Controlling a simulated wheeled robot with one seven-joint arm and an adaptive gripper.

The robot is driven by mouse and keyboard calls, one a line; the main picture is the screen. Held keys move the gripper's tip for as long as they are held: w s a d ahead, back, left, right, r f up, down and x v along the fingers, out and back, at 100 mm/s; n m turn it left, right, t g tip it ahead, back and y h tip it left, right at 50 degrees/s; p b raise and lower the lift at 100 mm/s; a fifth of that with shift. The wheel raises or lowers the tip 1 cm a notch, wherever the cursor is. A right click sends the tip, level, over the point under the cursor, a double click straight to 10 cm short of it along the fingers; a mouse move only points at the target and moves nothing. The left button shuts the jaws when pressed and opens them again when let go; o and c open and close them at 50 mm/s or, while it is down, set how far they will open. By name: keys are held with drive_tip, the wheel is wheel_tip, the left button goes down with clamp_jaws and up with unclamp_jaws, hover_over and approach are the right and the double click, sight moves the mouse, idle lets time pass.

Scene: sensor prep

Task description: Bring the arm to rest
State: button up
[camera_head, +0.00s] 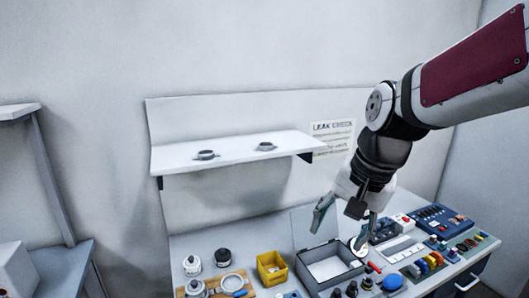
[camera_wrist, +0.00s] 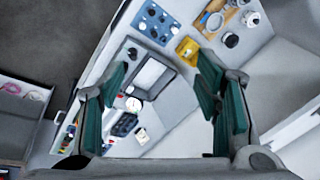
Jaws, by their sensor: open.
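My gripper (camera_head: 342,226) hangs from the raised arm on the right in the head view, pointing down above the workbench. Its two green-padded fingers are spread wide. In the wrist view my gripper (camera_wrist: 163,84) also shows wide apart fingers with nothing held between them. The grey open case (camera_head: 330,268) lies below the gripper, and its pale inside shows in the wrist view. A round white gauge (camera_head: 360,244) is partly hidden behind one finger in the head view.
The workbench (camera_head: 190,243) carries a yellow bin (camera_head: 271,267), a wooden board with pots, a blue-grey panel (camera_head: 438,219) and several small coloured parts. A white shelf (camera_head: 230,149) with two small dark-ringed items stands behind. The air left of the arm is clear.

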drive_tip(key=s+d+r+n+t+h, duration=0.1)
drive_tip(key=s+d+n, duration=0.1)
drive_tip(key=s, duration=0.6)
drive_tip(key=s+d+r+n+t, duration=0.1)
drive_tip(key=s+d+r+n, duration=0.1)
drive_tip(key=s, duration=0.6)
drive_tip(key=shift+d+n+t+h, duration=0.35)
drive_tip(key=shift+d+n, duration=0.2)
drive_tip(key=shift+n, duration=0.35)
